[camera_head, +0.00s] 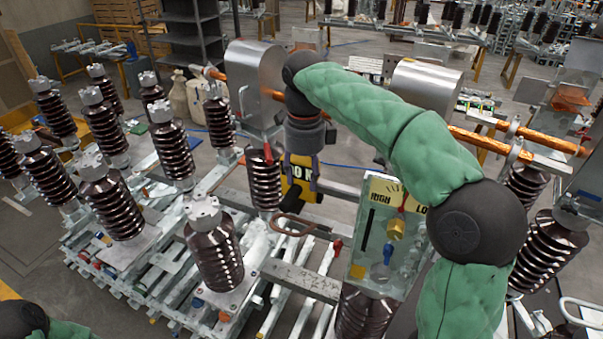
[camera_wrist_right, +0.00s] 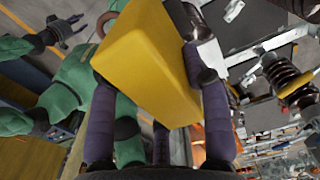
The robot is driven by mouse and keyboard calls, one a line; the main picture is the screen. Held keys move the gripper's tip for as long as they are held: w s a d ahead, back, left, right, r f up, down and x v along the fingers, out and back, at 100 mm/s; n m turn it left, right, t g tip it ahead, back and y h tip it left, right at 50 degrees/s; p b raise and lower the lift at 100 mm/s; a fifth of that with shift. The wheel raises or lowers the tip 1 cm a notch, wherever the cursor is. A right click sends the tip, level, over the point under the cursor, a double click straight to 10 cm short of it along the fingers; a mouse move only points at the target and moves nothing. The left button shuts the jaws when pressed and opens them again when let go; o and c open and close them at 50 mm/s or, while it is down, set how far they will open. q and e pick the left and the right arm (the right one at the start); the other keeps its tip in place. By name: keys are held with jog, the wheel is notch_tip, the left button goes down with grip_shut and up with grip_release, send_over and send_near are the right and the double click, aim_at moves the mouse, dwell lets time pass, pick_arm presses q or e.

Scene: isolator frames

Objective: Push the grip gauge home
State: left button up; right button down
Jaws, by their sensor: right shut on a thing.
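In the right wrist view the yellow block (camera_wrist_right: 150,75) fills the space between the two fingers. I take this block to be the grip gauge's body. A brown loop (camera_head: 292,224) shows just below it, and whether they are joined cannot be told. My left gripper (camera_wrist_right: 68,28) appears small at the upper left of the right wrist view, its fingers spread and empty.
A clear-fronted panel (camera_head: 387,235) with a HIGH/LOW dial stands right of the block, close to my right arm. Ribbed brown insulators (camera_head: 214,250) stand on the frame at left. A copper bar (camera_head: 480,140) runs behind my right arm. A metal cylinder (camera_head: 257,85) stands behind the block.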

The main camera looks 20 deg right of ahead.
aim_at(350, 192)
jog(key=shift+s+d+b, duration=0.65)
jog(key=shift+s+d, duration=0.7)
jog(key=shift+s, duration=0.1)
dwell(0.5)
jog(key=shift+s+d, duration=0.3)
jog(key=shift+s, duration=0.05)
jog(key=shift+s+d+r+b, duration=0.1)
jog(key=shift+s+d+b, duration=0.35)
jog(key=shift+s+d, duration=0.65)
jog(key=shift+s+d+b, duration=0.4)
jog(key=shift+s+d, duration=0.45)
jog(key=shift+s, duration=0.3)
dwell(0.6)
jog(key=c, duration=0.5)
grip_release()
notch_tip(350, 192, up, 7)
jog(key=shift+r, duration=0.15)
dwell(0.5)
